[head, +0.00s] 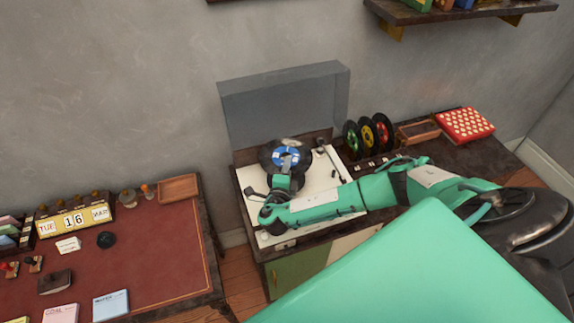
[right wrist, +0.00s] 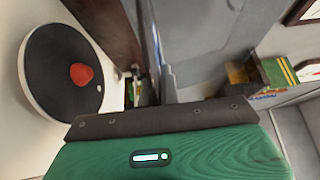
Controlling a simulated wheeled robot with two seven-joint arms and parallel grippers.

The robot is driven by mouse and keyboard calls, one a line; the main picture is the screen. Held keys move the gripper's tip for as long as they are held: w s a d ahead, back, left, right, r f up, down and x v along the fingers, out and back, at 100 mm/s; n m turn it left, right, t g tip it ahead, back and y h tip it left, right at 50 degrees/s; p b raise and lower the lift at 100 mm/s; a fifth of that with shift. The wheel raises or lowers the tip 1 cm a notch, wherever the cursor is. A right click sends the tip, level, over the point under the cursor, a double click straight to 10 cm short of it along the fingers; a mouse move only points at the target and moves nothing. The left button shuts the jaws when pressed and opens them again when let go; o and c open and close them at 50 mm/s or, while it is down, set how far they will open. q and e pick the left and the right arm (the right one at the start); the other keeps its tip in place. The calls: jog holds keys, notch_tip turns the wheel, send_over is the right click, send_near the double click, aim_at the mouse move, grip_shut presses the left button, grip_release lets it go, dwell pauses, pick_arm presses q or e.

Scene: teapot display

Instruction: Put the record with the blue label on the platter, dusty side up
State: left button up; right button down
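The record with the blue label (head: 278,155) shows in the head view over the turntable's left half, its blue label facing up. My right gripper (head: 287,164) reaches in from the front and overlaps the record up to its label; it appears shut on it. The cream turntable (head: 325,180) is below. The fingers and the held record cannot be made out there. The record hides the platter in the head view. My left gripper is out of view.
The turntable's clear lid (head: 285,100) stands open behind. The tonearm (head: 328,158) is at the deck's right. Several records stand in a rack (head: 368,137), beside a wooden tray (head: 418,132) and a red spotted box (head: 465,125). A red-topped desk (head: 150,245) is at left.

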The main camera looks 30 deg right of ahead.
jog(key=shift+r+p, duration=0.1)
jog(key=shift+p, duration=0.6)
jog(key=shift+f+b, duration=1.65)
jog(key=shift+f, duration=1.95)
jog(key=shift+p, duration=0.85)
jog(key=c, duration=1.6)
grip_release()
jog(key=shift+o, duration=0.2)
